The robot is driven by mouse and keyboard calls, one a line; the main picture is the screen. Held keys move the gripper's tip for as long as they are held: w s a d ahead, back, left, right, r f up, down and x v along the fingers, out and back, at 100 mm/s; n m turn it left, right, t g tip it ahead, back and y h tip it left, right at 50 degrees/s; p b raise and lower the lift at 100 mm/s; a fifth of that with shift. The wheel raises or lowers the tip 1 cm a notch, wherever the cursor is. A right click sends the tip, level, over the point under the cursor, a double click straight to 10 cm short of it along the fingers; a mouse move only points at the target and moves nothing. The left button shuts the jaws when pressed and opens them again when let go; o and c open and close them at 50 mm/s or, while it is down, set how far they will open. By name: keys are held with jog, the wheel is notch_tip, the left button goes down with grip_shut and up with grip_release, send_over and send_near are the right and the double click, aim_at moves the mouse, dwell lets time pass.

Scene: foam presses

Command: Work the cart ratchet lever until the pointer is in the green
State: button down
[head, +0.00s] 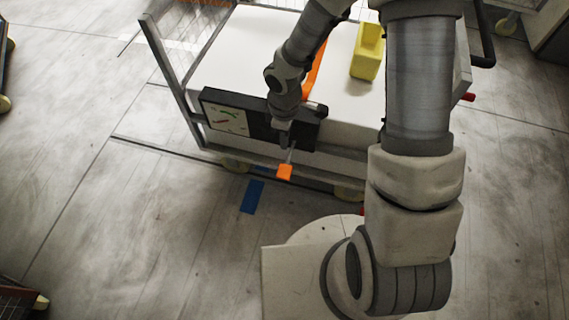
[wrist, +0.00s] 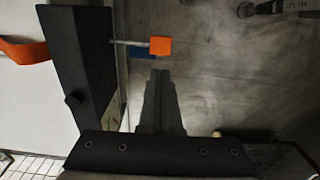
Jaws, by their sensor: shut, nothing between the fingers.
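The ratchet lever is a thin metal rod with an orange grip (head: 285,172), sticking out and down from the dark box (head: 262,124) on the cart's side. The lever's grip also shows in the wrist view (wrist: 160,46), beyond my fingertips and apart from them. A pale gauge dial (head: 225,120) with red and green marks is on the box's left end. Its pointer is too small to read. My gripper (wrist: 162,75) is shut and empty, beside the box. In the head view my gripper (head: 283,138) is in front of the box, just above the lever's grip.
The cart carries a white block (head: 235,55), a yellow holder (head: 367,50) and an orange strap-like piece (head: 314,72). A grey upright frame (head: 168,70) stands at its left. Blue tape (head: 252,197) marks the floor. Open floor lies left and right.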

aim_at(285, 170)
notch_tip(285, 170, down, 14)
jog(key=b, duration=0.5)
jog(key=shift+f, duration=0.15)
dwell(0.4)
